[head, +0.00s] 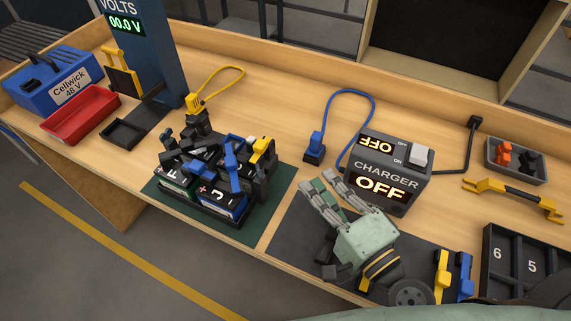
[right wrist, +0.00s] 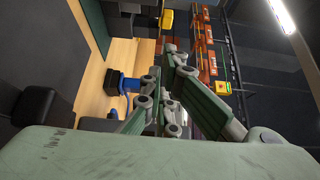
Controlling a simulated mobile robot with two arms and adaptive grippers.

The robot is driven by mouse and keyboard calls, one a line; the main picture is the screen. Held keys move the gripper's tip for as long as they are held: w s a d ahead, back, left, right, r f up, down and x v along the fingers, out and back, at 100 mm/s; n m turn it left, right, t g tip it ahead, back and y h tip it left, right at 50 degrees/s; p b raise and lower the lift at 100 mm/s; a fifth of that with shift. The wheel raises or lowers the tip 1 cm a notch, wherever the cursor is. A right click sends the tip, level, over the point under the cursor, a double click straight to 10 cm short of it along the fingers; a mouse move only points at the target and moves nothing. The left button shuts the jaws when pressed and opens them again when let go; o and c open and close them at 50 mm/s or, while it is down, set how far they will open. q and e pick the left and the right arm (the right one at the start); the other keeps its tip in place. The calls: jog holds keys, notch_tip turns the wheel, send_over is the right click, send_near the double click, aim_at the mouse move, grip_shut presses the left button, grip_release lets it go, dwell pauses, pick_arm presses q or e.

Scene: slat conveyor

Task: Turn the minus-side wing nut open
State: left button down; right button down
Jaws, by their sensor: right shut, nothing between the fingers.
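A battery holder with dark clamps and levers stands on a green mat (head: 270,203) in the head view. A blue lever (head: 231,153) and a yellow lever (head: 262,147) rise from it. Cells marked "F" (head: 176,184) and "+ 5" (head: 222,198) face the front. I cannot pick out the minus-side wing nut among the crowded parts. My right gripper (head: 320,182) is shut and empty, to the right of the holder and apart from it, in front of the charger. Its fingers also show in the right wrist view (right wrist: 163,64). My left gripper is not in view.
The charger (head: 382,180) reads OFF. A blue plug (head: 314,149) stands beside it. A yellow-handled tool (head: 512,196), a grey bin (head: 520,164) and a numbered rack (head: 520,262) lie right. A red tray (head: 80,114) and blue Cellwick box (head: 55,82) stand left.

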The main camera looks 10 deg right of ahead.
aim_at(259, 174)
jog(key=w+a+p, duration=0.3)
jog(key=w+a, duration=0.2)
jog(key=a, duration=0.1)
jog(key=shift+r, duration=0.1)
dwell(0.3)
jog(key=shift+w+a+n+g+y, duration=0.1)
jog(key=shift+a+n+g+y, duration=0.1)
jog(key=shift+n+g+y, duration=0.3)
